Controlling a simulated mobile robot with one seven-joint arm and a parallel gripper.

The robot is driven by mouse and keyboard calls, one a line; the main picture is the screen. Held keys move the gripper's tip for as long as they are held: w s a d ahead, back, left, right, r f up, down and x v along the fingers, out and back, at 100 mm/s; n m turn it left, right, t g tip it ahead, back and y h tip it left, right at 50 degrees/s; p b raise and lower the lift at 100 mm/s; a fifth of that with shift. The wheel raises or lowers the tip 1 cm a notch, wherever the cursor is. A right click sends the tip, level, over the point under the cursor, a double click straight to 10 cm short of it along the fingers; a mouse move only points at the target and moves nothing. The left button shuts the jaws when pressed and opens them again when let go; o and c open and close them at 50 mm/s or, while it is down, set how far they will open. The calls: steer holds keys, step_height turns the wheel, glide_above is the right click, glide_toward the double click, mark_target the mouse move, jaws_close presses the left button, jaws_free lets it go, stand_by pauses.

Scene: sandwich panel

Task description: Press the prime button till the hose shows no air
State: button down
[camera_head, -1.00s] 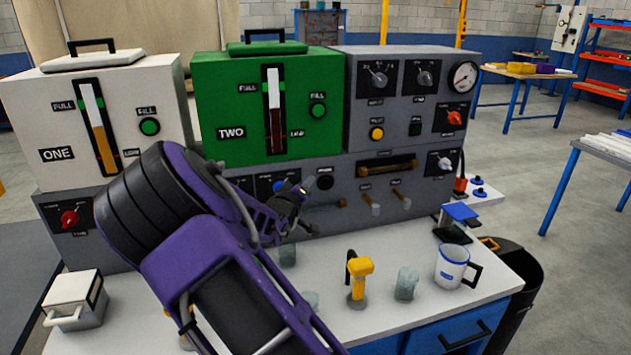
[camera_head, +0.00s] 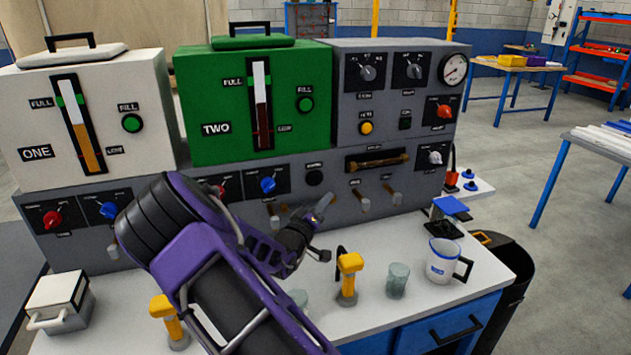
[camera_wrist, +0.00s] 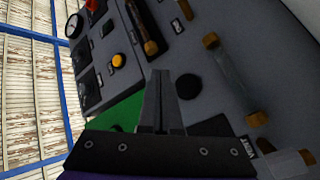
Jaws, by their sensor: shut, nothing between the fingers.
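A round black button (camera_head: 314,177), its label too small to read, is on the grey panel. It also shows in the wrist view (camera_wrist: 188,86), just right of my fingertips. My gripper (camera_wrist: 160,75) is shut and empty. In the head view my gripper (camera_head: 318,220) is below the button, in front of the panel's lower part. I cannot tell the exact gap to the panel. A clear hose (camera_wrist: 230,75) with brass ends runs along the panel below the button. I cannot tell whether it holds air. My gripper partly covers it in the head view.
Green unit TWO (camera_head: 250,100) and white unit ONE (camera_head: 95,120) stand on the panel. A horizontal brown-filled tube (camera_head: 377,160) is right of the button. A yellow-handled valve (camera_head: 349,275), a glass (camera_head: 397,280) and a mug (camera_head: 441,262) stand on the bench.

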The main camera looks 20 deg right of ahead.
mark_target(321, 177)
steer(key=w+b, duration=0.1)
steer(key=w, duration=0.6)
steer(key=shift+w+b, duration=0.25)
steer(key=shift+b, duration=0.05)
stand_by(1.8)
steer(key=shift+w, duration=0.4)
steer(key=shift+w+b, duration=0.35)
steer(key=shift+w, duration=0.05)
stand_by(0.7)
steer(key=shift+s, duration=0.85)
steer(key=shift+s+p, duration=0.55)
steer(key=shift+s, duration=1.95)
